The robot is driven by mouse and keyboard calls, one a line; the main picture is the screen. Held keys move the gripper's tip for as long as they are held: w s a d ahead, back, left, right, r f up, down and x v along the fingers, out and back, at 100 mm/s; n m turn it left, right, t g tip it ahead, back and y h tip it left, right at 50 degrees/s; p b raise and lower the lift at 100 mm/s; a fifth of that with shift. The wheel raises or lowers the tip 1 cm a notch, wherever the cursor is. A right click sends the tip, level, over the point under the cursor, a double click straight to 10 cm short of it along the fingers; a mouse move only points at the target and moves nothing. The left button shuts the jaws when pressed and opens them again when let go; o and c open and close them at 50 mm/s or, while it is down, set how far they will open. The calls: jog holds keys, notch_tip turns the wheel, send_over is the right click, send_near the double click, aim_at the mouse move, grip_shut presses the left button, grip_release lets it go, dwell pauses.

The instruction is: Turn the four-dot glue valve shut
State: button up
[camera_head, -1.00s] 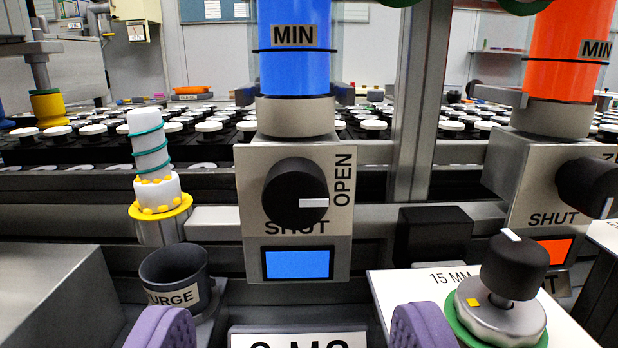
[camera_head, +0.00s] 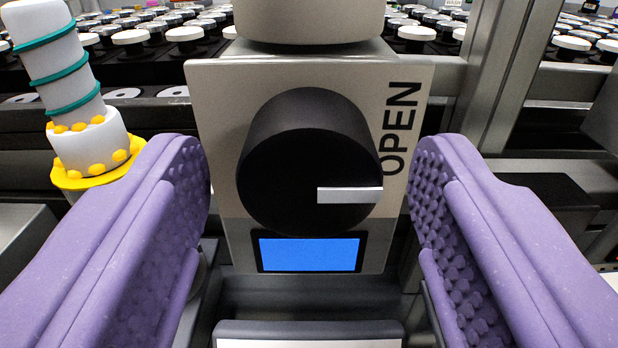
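A valve with a round black knob (camera_head: 290,150) sits on a light metal plate (camera_head: 225,95) in the middle of the view. The knob's white pointer line points right, just below the word OPEN. The SHUT label is hidden behind the knob. A blue screen (camera_head: 309,254) lies under the knob. No four-dot mark shows on this valve. My gripper (camera_head: 310,190) is open, its two purple ridged fingers to the left and right of the knob, apart from it, with nothing held.
A white nozzle with teal rings and yellow dots (camera_head: 72,85) on a yellow collar stands close by my left finger. A metal post (camera_head: 510,75) rises at the right. Rows of white-topped parts (camera_head: 130,38) fill the back. A dark-framed label holder (camera_head: 308,332) lies below.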

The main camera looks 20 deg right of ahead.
jog(key=c, duration=1)
jog(key=shift+o, duration=0.2)
jog(key=shift+m, duration=0.3)
jog(key=shift+f+m+b, duration=0.1)
jog(key=shift+m+b, duration=0.7)
jog(key=shift+m, duration=0.1)
jog(key=m+b, duration=0.3)
jog(key=m, duration=0.1)
jog(key=shift+a+f+m, duration=0.1)
jog(key=shift+m, duration=0.2)
jog(key=m+b, duration=0.4)
jog(key=shift+m, duration=0.6)
